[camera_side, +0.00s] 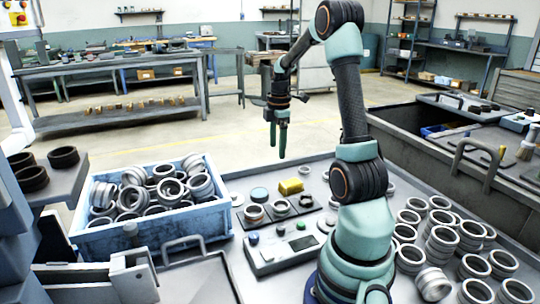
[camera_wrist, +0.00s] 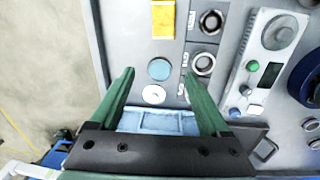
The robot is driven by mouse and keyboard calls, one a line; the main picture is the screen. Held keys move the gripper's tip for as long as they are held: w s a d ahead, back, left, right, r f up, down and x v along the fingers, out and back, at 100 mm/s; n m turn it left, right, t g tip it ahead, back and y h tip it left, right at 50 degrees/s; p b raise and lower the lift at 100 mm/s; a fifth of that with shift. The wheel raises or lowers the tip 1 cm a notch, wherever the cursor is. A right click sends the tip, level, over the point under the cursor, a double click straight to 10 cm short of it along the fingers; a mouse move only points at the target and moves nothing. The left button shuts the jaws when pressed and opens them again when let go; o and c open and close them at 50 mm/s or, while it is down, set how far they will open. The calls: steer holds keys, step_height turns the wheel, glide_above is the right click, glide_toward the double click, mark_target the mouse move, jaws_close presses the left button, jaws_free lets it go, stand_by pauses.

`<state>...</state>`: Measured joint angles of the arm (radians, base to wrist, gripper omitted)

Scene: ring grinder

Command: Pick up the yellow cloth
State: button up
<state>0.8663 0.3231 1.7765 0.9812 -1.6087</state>
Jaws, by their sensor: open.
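The yellow cloth (camera_side: 291,186) is a small folded block lying on the grey table, behind the dark ring pads. In the wrist view the cloth (camera_wrist: 163,20) is at the top edge, beyond my fingertips. My gripper (camera_side: 278,150) hangs with its green fingers pointing down, well above the table. In the wrist view my gripper (camera_wrist: 160,75) is open, with nothing held between its fingers. The cloth is apart from both fingers.
A round blue lid (camera_side: 259,194) and a white disc (camera_side: 238,199) lie near the cloth. Rings (camera_side: 254,213) sit on dark pads in front. A control box (camera_side: 283,250) stands nearer the camera. A blue crate of rings (camera_side: 150,228) is left; several loose rings (camera_side: 443,240) stand right.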

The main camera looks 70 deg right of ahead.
steer(key=n, duration=0.1)
glide_above(288, 182)
step_height(288, 182, down, 3)
steer(key=shift+g+y, duration=0.3)
steer(key=f, duration=0.6)
steer(key=shift+s+d+f, duration=0.1)
steer(key=shift+s+d, duration=0.25)
steer(key=shift+d, duration=0.05)
steer(key=f, duration=0.3)
steer(key=a+f, duration=0.1)
steer(key=f, duration=0.1)
steer(key=shift+w, duration=0.3)
steer(key=shift+d+f, duration=0.1)
steer(key=shift+f, duration=0.45)
steer(key=c, duration=1.1)
steer(key=shift+r, duration=0.1)
step_height(288, 182, up, 20)
